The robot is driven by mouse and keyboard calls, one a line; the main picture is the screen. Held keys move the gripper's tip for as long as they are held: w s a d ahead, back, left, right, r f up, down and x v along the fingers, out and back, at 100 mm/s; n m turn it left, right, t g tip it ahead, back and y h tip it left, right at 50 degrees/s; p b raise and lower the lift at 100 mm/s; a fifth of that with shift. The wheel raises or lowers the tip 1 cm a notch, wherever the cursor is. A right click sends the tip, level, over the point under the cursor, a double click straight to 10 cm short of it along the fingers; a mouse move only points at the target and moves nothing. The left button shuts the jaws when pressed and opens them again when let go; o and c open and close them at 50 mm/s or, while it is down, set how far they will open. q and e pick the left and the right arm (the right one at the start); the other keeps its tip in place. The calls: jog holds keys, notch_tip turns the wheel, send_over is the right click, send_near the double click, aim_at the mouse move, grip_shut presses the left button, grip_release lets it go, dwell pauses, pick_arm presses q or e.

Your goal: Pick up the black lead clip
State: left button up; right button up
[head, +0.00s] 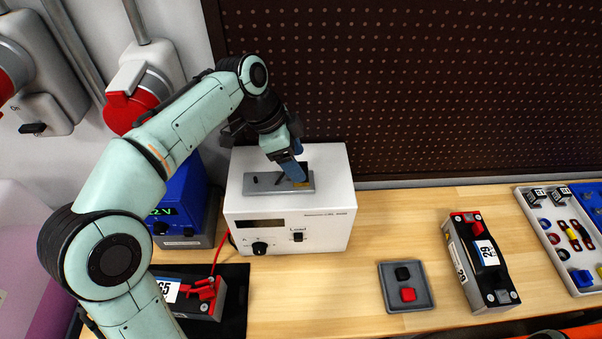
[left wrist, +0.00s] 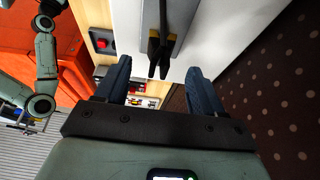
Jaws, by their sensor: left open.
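The black lead clip (left wrist: 157,58) shows in the left wrist view, between my left fingers and just beyond the palm. It has two dark prongs and lies by a grey holder. In the head view, that grey holder (head: 262,185) lies on top of the white load box (head: 295,226), and my gripper hides most of the clip. My left gripper (head: 290,174) is open and points down at the holder. In the left wrist view its two blue fingers (left wrist: 157,72) stand on either side of the clip, with gaps visible. My right gripper is not in view.
A blue meter (head: 180,215) stands left of the load box. A battery with red clip (head: 205,290) is below it. A grey tray (head: 424,302) with black and red caps, another battery (head: 480,262) and a parts tray (head: 553,268) are to the right. A perforated board rises behind.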

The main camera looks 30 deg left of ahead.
aim_at(301, 164)
pick_arm(q)
jog(key=x, duration=0.3)
jog(key=shift+d+f, duration=0.15)
jog(key=shift+f, duration=0.2)
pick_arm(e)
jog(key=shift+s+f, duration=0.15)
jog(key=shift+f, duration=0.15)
pick_arm(q)
jog(key=c, duration=1.1)
notch_tip(301, 164, up, 10)
jog(key=shift+p, duration=1.05)
jog(key=r+p, duration=0.2)
jog(key=r, duration=0.1)
jog(key=r+p, duration=0.1)
jog(key=r, duration=0.1)
jog(key=shift+s+d+r, duration=0.1)
jog(key=shift+s+r, duration=0.1)
jog(key=shift+s, duration=0.15)
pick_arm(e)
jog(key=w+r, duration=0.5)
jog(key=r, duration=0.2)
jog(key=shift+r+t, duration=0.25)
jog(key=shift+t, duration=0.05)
